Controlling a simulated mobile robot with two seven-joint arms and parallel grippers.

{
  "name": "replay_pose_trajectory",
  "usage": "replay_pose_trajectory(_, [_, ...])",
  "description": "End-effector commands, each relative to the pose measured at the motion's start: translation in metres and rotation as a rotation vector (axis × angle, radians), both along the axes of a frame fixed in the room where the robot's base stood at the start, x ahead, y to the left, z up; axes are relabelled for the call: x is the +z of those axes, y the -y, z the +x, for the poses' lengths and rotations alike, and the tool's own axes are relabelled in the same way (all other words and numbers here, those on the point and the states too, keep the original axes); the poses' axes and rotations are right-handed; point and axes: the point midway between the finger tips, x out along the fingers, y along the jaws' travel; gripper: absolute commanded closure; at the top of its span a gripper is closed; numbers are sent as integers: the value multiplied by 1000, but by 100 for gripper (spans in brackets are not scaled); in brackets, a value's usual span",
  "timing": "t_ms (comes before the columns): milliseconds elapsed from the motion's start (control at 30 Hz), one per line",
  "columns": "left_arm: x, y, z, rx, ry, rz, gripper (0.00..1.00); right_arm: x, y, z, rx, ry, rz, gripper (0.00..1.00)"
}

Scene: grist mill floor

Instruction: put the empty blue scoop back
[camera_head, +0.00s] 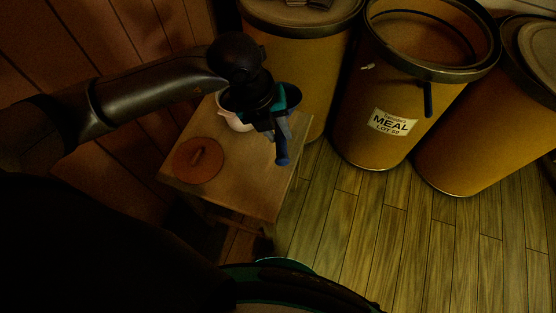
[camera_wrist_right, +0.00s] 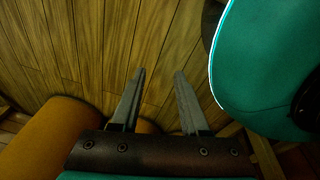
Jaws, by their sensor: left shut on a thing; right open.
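My left gripper (camera_head: 272,125) is shut on the blue scoop (camera_head: 282,153), above the right part of a small wooden table. The scoop's blue handle end points down toward the front; my gripper hides much of the rest, and I cannot see into its bowl. A pale crock (camera_head: 232,120) stands on the table, partly hidden behind my left wrist. A round reddish-brown lid (camera_head: 198,160) with a small handle lies at the table's left. My right gripper (camera_wrist_right: 158,72) is open and empty above the plank floor in the right wrist view.
The small table (camera_head: 245,195) stands by a plank wall. An open drum labelled MEAL (camera_head: 385,125) has a dark bar (camera_head: 428,98) hanging at its rim. Lidded drums stand left (camera_head: 305,60) and right (camera_head: 480,140) of it. The floor (camera_head: 400,235) in front is clear.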

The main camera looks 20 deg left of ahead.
Motion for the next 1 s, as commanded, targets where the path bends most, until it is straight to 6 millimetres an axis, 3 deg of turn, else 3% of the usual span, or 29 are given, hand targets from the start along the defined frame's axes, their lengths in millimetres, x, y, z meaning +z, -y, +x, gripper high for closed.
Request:
replay_pose_trajectory(33, [-17,0,0,1,-4,0,100,-3,4,11,-1,12,-7,55])
replay_pose_trajectory(100, [-32,0,-1,-1,-2,0,100,-1,0,23,-1,19,-3,55])
replay_pose_trajectory(600, [-106,0,0,-3,-1,0,100,18,-37,66,0,17,30,55])
replay_pose_trajectory(1000, [-130,1,0,-4,0,-1,100,32,-49,79,-1,17,40,55])
